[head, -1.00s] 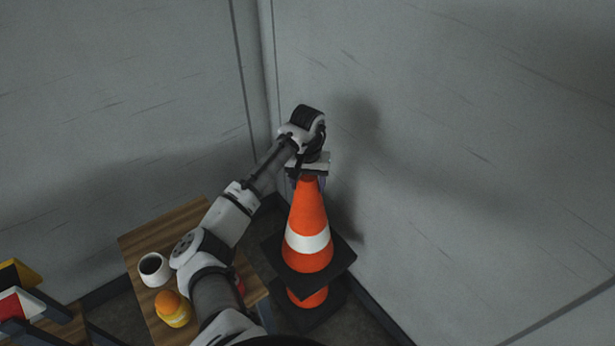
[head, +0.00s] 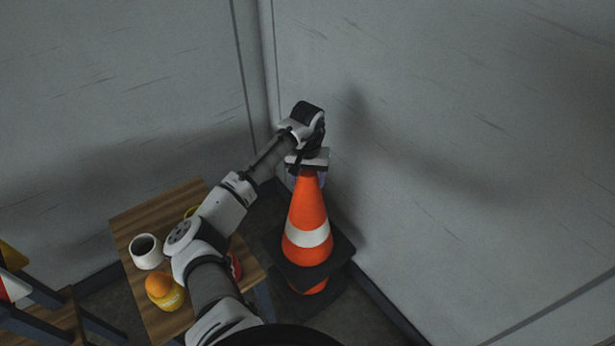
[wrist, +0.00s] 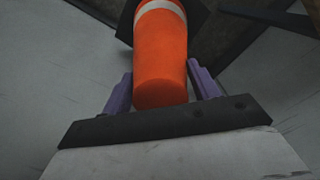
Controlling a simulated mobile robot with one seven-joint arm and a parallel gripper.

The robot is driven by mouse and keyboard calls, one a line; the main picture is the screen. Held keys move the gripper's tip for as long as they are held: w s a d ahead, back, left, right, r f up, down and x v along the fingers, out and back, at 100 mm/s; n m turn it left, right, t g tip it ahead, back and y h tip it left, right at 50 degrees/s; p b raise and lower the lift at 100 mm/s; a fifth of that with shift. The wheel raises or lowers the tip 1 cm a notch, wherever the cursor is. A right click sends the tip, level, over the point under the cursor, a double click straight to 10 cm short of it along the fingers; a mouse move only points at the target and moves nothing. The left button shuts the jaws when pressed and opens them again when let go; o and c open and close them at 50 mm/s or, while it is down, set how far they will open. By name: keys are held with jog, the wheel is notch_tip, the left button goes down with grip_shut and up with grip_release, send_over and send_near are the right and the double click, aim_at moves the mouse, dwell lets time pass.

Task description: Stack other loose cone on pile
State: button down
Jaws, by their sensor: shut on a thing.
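An orange cone (head: 309,205) with a white band and a black square base is upright in the corner in the head view. My gripper (head: 308,176) is shut on its top from above. In the wrist view the cone (wrist: 160,60) sits between the two purple fingers of my gripper (wrist: 162,90). Below the held cone, part of another orange cone (head: 314,287) and its dark base show. The held cone's base hides most of that lower cone, and I cannot tell whether it rests fully on it.
A wooden table (head: 140,215) stands left of the cones, with a white cup (head: 146,251) and a yellow container with an orange top (head: 164,291). Grey walls close in behind and to the right. A dark-framed rack (head: 40,315) is at the lower left.

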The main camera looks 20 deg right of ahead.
aim_at(307, 198)
notch_tip(307, 198, down, 2)
jog(key=shift+f+b, duration=0.1)
jog(key=shift+b, duration=0.75)
jog(key=shift+f+b, duration=4.2)
jog(key=shift+f, duration=6.15)
jog(key=shift+c, duration=2.4)
grip_release()
jog(key=shift+o, duration=0.9)
jog(key=shift+f, duration=0.1)
notch_tip(307, 198, up, 14)
